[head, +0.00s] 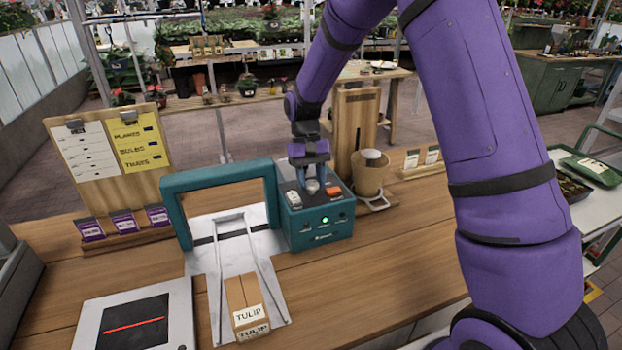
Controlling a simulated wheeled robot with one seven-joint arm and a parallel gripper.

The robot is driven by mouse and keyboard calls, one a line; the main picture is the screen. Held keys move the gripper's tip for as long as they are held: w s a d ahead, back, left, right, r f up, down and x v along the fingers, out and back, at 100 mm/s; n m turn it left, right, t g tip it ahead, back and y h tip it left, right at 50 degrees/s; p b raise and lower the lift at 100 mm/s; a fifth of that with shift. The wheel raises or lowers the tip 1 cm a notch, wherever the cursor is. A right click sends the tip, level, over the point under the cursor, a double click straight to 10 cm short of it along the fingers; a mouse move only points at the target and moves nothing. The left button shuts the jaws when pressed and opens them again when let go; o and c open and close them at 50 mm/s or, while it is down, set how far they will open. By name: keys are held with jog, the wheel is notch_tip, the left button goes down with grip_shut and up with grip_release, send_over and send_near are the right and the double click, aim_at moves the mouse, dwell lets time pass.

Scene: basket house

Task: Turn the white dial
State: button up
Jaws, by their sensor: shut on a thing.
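The white dial (312,187) sits on top of a teal control box (318,236), toward its back middle. My gripper (313,186) points down from above the box, with its fingers on either side of the dial. It is shut on the dial, which is small in the view and partly hidden by the fingers. A white switch (293,199) is left of the dial, and a red-orange button (333,192) is to its right. A green light glows on the box's front.
A teal arch (215,179) spans a metal track left of the control box. A box marked TULIP (247,300) sits on the track. A tan pot (370,178) stands right of the control box. The wooden table is clear at front right.

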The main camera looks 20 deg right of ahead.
jog(key=o, duration=0.9)
jog(key=v, duration=1)
jog(key=shift+w+r, duration=0.15)
jog(key=shift+r, duration=0.25)
